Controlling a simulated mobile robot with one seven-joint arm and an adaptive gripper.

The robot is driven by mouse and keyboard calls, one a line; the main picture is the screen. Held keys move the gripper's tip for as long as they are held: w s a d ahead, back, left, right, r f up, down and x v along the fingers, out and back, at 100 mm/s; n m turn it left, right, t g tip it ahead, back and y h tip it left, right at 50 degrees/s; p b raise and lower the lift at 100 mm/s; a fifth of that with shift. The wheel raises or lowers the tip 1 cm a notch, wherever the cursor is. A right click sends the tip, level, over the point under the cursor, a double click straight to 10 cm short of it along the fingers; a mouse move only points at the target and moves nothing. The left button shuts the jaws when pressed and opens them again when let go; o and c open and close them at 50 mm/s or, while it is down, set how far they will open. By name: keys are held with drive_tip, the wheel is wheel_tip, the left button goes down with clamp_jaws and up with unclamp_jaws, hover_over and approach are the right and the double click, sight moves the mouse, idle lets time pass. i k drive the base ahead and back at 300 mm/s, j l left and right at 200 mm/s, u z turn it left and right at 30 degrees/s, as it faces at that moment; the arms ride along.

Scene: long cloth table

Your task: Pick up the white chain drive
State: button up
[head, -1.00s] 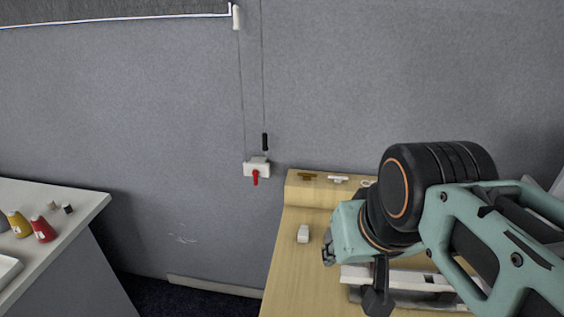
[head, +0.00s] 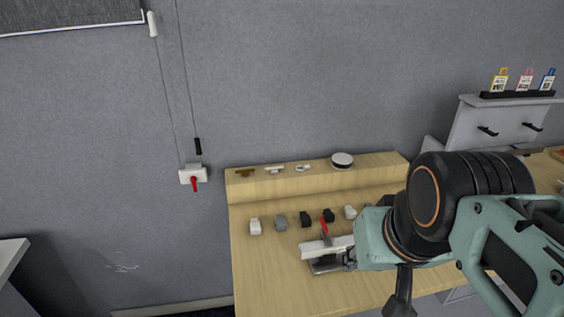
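Small blocky parts stand in a row on the wooden table (head: 262,285): a white one (head: 255,227) at the left end, a grey one (head: 280,223), two black ones (head: 305,219) and another white one (head: 350,212). I cannot tell for sure which white part is the chain drive. My gripper (head: 350,258) is partly hidden behind my own wrist at the right. It appears beside the white bar of a fixture (head: 328,247), to the right of the left white part and apart from it. Its fingers are too small to tell open from shut.
A raised wooden ledge (head: 312,184) at the back holds a brown part, small white parts and a round white-and-black disc (head: 342,160). A red lever (head: 325,226) rises from the fixture. A wall box (head: 193,175) hangs left. The table's left front is bare.

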sight(255, 227)
drive_tip(key=j+z, duration=0.15)
drive_tip(key=z, duration=0.35)
drive_tip(key=k+j+z, duration=0.1)
drive_tip(key=z, duration=0.35)
drive_tip(key=k+z, duration=0.15)
drive_tip(key=z, duration=0.35)
drive_tip(key=k+j+z, duration=0.1)
drive_tip(key=z, duration=0.35)
drive_tip(key=k+z, duration=0.15)
drive_tip(key=z, duration=0.35)
drive_tip(key=k+z, duration=0.1)
drive_tip(key=z, duration=0.25)
drive_tip(key=k+j+z, duration=0.1)
drive_tip(key=z, duration=0.25)
drive_tip(key=k+z, duration=0.2)
drive_tip(key=z, duration=0.2)
drive_tip(key=k+j+z, duration=0.15)
drive_tip(key=k+z, duration=0.45)
drive_tip(key=k+j+u, duration=0.35)
drive_tip(key=k+j, duration=0.15)
drive_tip(key=k+j+u, duration=0.25)
drive_tip(key=j, duration=0.15)
drive_tip(key=j+u, duration=0.2)
drive_tip(key=j, duration=0.15)
drive_tip(key=k+l+u, duration=0.2)
drive_tip(key=u, duration=0.15)
drive_tip(key=j, duration=0.15)
drive_tip(key=i+z, duration=0.05)
